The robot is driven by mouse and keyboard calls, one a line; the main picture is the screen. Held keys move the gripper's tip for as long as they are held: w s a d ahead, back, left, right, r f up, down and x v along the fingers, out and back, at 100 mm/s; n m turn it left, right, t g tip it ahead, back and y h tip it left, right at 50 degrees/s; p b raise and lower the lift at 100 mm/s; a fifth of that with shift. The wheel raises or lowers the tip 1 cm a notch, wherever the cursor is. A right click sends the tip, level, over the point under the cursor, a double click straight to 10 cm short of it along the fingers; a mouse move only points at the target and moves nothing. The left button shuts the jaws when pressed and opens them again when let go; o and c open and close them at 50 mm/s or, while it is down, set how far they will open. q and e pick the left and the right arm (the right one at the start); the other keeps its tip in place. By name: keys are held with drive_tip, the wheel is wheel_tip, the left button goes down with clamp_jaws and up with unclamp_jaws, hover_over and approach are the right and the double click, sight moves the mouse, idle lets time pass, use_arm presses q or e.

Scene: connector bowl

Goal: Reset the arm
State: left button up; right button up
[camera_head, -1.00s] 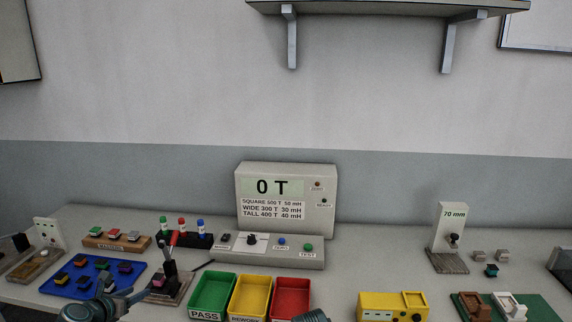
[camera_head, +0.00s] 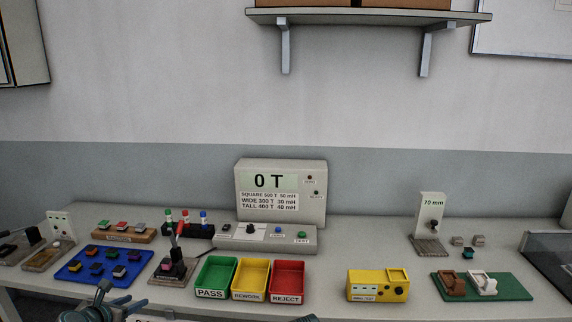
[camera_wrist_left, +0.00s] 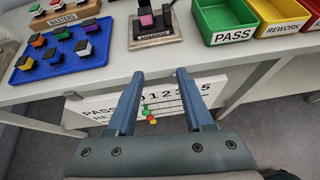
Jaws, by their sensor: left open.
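My left gripper (camera_wrist_left: 160,85) is open and empty in the left wrist view, its two blue-grey fingers spread in front of the bench's front edge. In the head view my left gripper (camera_head: 120,299) shows low at the left, below the blue tray. In the head view a small grey part of what looks like my right arm shows at the bottom edge; its jaws are out of sight.
The table (camera_head: 330,275) holds a blue tray (camera_head: 70,275) of connectors, a black-handled fixture (camera_head: 172,270), green PASS (camera_head: 213,291), yellow REWORK (camera_head: 247,293) and red REJECT (camera_head: 287,295) bins, a tester (camera_head: 280,190) reading 0 T, a yellow box (camera_head: 378,290) and a green board (camera_head: 512,289).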

use_arm(q)
drive_tip(key=s+d+f+m+g+h+p, duration=0.1)
drive_tip(key=d+f+m+g, duration=0.2)
drive_tip(key=d+m, duration=0.65)
drive_tip(key=s+d+f+m+g+h, duration=0.25)
drive_tip(key=d+m, duration=0.45)
drive_tip(key=d, duration=0.6)
drive_tip(key=s+d+f+m+g+y+p, duration=0.2)
drive_tip(key=s+d+m+g+y, duration=0.4)
drive_tip(key=s+d+m, duration=0.7)
drive_tip(key=m+g, duration=0.1)
drive_tip(key=m, duration=0.7)
drive_tip(key=shift+s+d+f, duration=0.25)
drive_tip(key=shift+d, duration=0.15)
